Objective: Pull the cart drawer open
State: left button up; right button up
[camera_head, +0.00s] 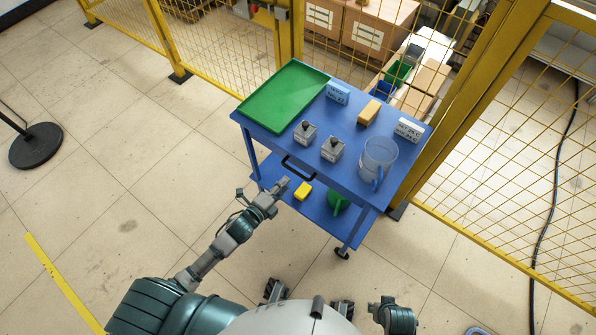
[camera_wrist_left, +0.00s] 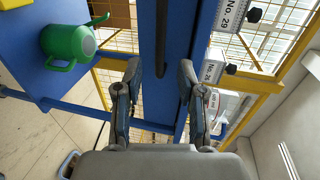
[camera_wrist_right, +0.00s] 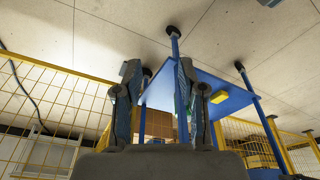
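The blue cart (camera_head: 262,139) stands in front of the yellow fence. Its drawer has a black handle (camera_head: 298,168) on the front edge facing me; the drawer looks closed. My left gripper (camera_head: 275,191) is just left of and below the handle in the head view. In the left wrist view the handle is a dark bar (camera_wrist_left: 160,38) lined up between the open fingers (camera_wrist_left: 160,72), with its near end around the fingertips. Contact cannot be told.
On the cart top are a green tray (camera_head: 285,95), two grey boxes with black knobs (camera_head: 305,132), a tan block (camera_head: 369,112) and a clear beaker (camera_head: 378,160). The lower shelf holds a yellow block (camera_head: 303,191) and green jug (camera_head: 338,203).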

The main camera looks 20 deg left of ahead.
aim_at(295, 171)
pick_arm(q)
jog(key=x, duration=0.2)
jog(key=b+x, duration=0.1)
jog(key=x, duration=0.4)
jog(key=shift+w+a+f, duration=0.15)
jog(key=shift+w, duration=0.3)
jog(key=shift+d, duration=0.25)
pick_arm(e)
jog(key=r, duration=0.3)
jog(key=shift+w+a+r+t, duration=0.2)
jog(key=shift+w+t, duration=0.1)
jog(key=shift+t, duration=0.1)
pick_arm(q)
jog(key=shift+a, duration=0.1)
jog(key=c, duration=0.6)
jog(key=shift+a, duration=0.15)
grip_shut()
pick_arm(e)
jog(key=shift+a, duration=0.15)
